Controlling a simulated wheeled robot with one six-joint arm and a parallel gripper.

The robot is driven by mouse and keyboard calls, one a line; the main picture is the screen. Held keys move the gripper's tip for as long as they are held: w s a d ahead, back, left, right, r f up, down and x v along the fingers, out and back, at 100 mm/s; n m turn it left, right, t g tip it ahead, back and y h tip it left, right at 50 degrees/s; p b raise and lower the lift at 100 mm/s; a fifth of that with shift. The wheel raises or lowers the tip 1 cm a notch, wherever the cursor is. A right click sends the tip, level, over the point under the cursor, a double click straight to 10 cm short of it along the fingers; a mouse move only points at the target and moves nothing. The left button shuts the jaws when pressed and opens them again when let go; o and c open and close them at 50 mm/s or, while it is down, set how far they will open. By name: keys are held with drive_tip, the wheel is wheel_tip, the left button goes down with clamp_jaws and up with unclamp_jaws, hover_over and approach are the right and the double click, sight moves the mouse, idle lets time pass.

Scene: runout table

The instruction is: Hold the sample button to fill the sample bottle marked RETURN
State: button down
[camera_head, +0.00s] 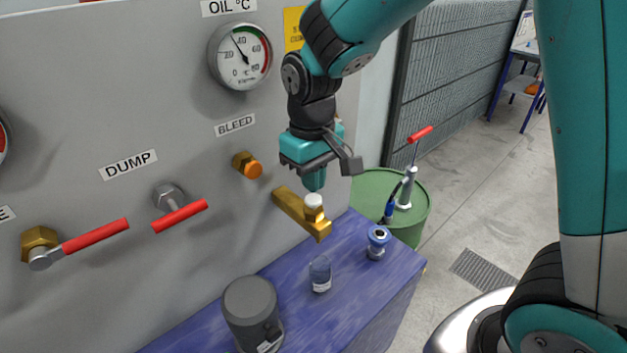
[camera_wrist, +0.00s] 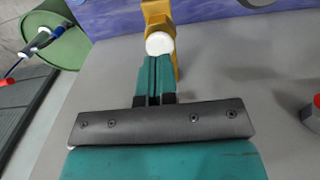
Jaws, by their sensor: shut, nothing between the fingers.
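The sample button is a white round cap (camera_head: 313,201) on top of a brass spout (camera_head: 292,209) that juts from the grey panel. My gripper (camera_head: 315,183) is shut and empty, its fingers pointing down just above the button. In the wrist view the shut fingertips (camera_wrist: 156,62) reach up to the white button (camera_wrist: 160,43); I cannot tell whether they touch it. A small clear bottle with a bluish look and a white label (camera_head: 320,273) stands upright on the blue bench, below the spout's outer end. Its label is too small to read.
A second bottle-like item with a blue ring top (camera_head: 378,242) stands right of the bottle. A dark grey container (camera_head: 252,314) stands at the front left of the blue bench (camera_head: 366,308). Red-handled valves (camera_head: 180,216) and an orange-tipped bleed fitting (camera_head: 247,164) project from the panel. A green drum (camera_head: 420,205) stands behind.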

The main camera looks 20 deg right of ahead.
sight(314, 200)
drive_tip(key=shift+f, duration=1.1)
wheel_tip(314, 200, down, 2)
drive_tip(key=shift+b, duration=0.55)
drive_tip(key=shift+s+f, duration=0.2)
drive_tip(key=shift+s, duration=0.1)
drive_tip(key=shift+f, duration=0.15)
idle(0.5)
idle(0.6)
drive_tip(key=r+p, duration=0.2)
drive_tip(key=r, duration=0.1)
drive_tip(key=r+p, duration=0.2)
drive_tip(key=shift+w+a+r, duration=0.1)
drive_tip(key=shift+w+r, duration=0.15)
drive_tip(key=shift+w, duration=0.1)
wheel_tip(314, 200, up, 10)
drive_tip(key=b, duration=0.2)
drive_tip(key=shift+w, duration=0.15)
